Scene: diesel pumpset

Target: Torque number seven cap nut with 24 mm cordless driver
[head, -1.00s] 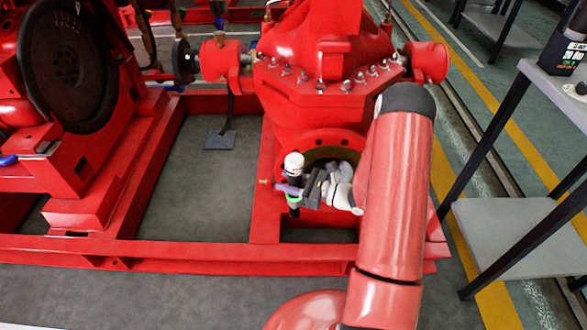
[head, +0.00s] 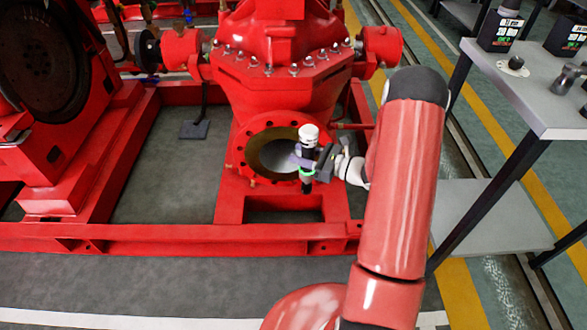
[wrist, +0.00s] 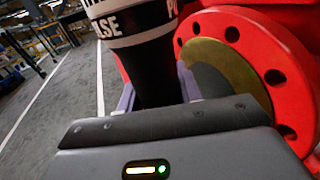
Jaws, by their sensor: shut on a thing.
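My gripper (head: 313,160) is shut on the cordless driver (head: 308,146), which has a white top, a dark body and a green ring near its lower end. It is held upright in front of the red pump's round flange opening (head: 268,158). In the wrist view the driver's black and white body (wrist: 135,45) stands between the fingers, with its lower part hidden by the gripper housing. Several cap nuts (head: 294,68) sit along the flange on top of the pump casing, above and apart from the driver. Which one is number seven cannot be told.
A grey table (head: 550,108) at right carries dark boxes with displays (head: 502,30) and small metal parts (head: 562,80). A red base frame (head: 180,238) runs along the front. Floor in front of the frame is clear.

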